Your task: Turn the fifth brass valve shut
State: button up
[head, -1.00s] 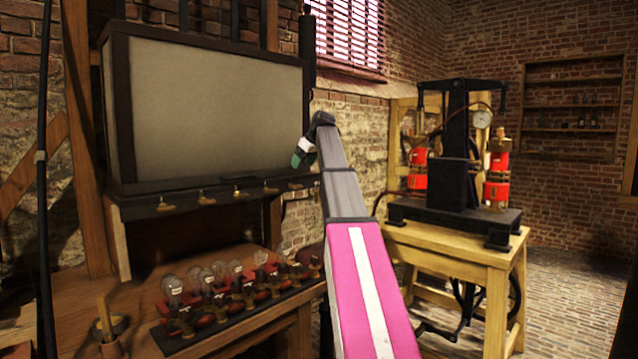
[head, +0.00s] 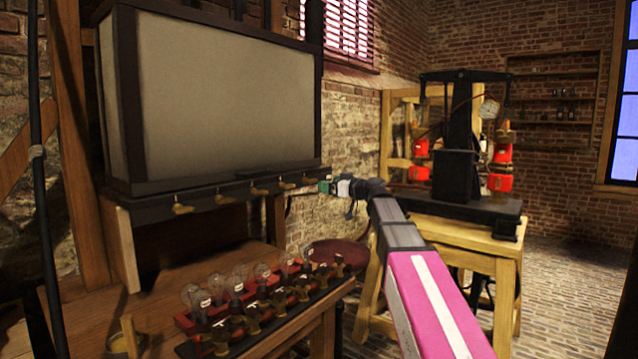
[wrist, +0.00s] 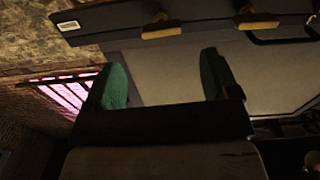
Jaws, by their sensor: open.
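Several brass valves sit in a row on the dark rail (head: 240,191) under the big pale-faced tank (head: 220,95). The fifth valve (head: 311,180), the rightmost, is close to my gripper (head: 326,187) at the rail's right end. In the wrist view, my gripper (wrist: 163,60) is open, its two green fingers apart with nothing between them. The fifth valve (wrist: 160,30) lies beyond the fingertips, roughly lined up with the gap, its handle running along the rail. I see no contact. Another valve (wrist: 257,22) lies to its right, past the right finger.
A bench below holds a rack of glass bulbs (head: 235,285) and small brass fittings. A dark press with red cylinders (head: 460,150) stands on a wooden table at right. A round dark red stool seat (head: 340,253) is behind the bench. The brick floor (head: 560,275) at right is clear.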

aim_at(314, 182)
jog(key=x, duration=0.9)
jog(key=shift+s, duration=0.1)
jog(key=c, duration=0.9)
